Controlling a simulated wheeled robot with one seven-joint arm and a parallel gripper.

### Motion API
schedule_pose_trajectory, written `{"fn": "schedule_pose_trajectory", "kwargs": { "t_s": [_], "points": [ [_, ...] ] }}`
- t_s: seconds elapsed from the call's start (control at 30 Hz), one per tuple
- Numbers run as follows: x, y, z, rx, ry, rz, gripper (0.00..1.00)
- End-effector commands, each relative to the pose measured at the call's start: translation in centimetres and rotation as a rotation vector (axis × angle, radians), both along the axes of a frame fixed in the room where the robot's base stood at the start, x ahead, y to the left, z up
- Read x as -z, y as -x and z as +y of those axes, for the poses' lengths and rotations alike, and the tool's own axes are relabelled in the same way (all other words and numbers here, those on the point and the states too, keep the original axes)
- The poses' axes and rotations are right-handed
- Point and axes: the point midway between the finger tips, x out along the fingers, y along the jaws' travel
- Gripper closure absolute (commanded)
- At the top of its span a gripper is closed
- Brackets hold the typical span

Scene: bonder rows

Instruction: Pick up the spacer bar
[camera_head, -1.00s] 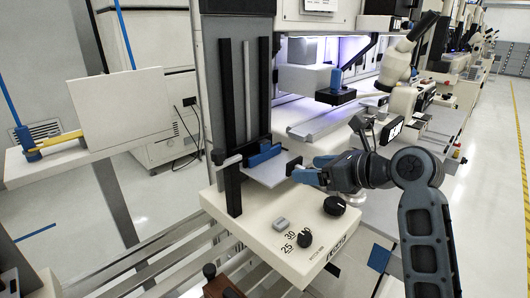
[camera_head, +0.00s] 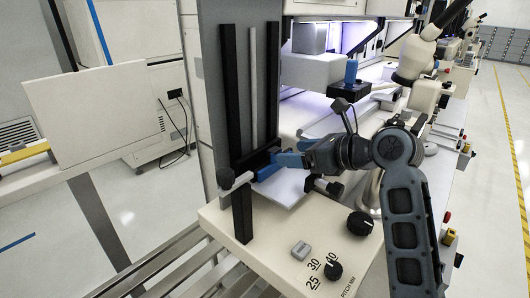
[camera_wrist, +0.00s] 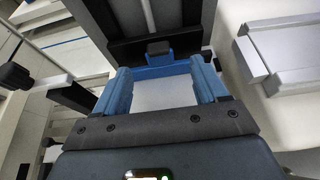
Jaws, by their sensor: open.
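A blue bar (camera_head: 266,172), which looks like the spacer bar, lies on the pale plate (camera_head: 284,188) at the foot of the dark upright slide. In the wrist view the bar (camera_wrist: 160,70) runs crosswise at the tips of my blue fingers, with a small dark knob (camera_wrist: 158,48) at its middle. My gripper (camera_head: 284,160) is open and reaches in from the right, low over the plate. One finger stands to each side of the plate area in the wrist view. I cannot tell whether the tips touch the bar. Part of the bar is hidden behind the fingers.
The dark slide (camera_head: 225,95) rises just behind the bar. A cream base with black knobs (camera_head: 360,223) and a small grey block (camera_head: 301,250) is below. A microscope (camera_head: 413,60) and bonder stage stand to the right. Open floor lies at left and far right.

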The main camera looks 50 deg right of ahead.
Motion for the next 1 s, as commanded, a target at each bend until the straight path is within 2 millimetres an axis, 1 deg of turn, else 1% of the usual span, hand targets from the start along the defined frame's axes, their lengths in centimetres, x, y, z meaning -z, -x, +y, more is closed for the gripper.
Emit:
{"fn": "schedule_pose_trajectory", "kwargs": {
  "t_s": [0.13, 0.37, 0.6, 0.7, 0.8, 1.0],
  "points": [
    [0.3, -0.7, 0.0, -0.001, -0.001, 0.0, 0.28],
    [1.1, -2.9, 0.2, -0.001, 0.0, 0.001, 0.28],
    [2.0, -6.1, 0.5, -0.001, 0.0, 0.001, 0.28],
    [2.4, -6.9, 0.5, 0.001, 0.0, 0.002, 0.28],
    [2.6, -7.3, 0.6, 0.001, 0.0, 0.001, 0.28],
    [2.6, -7.3, 0.6, 0.001, 0.0, 0.001, 0.28]
  ]
}}
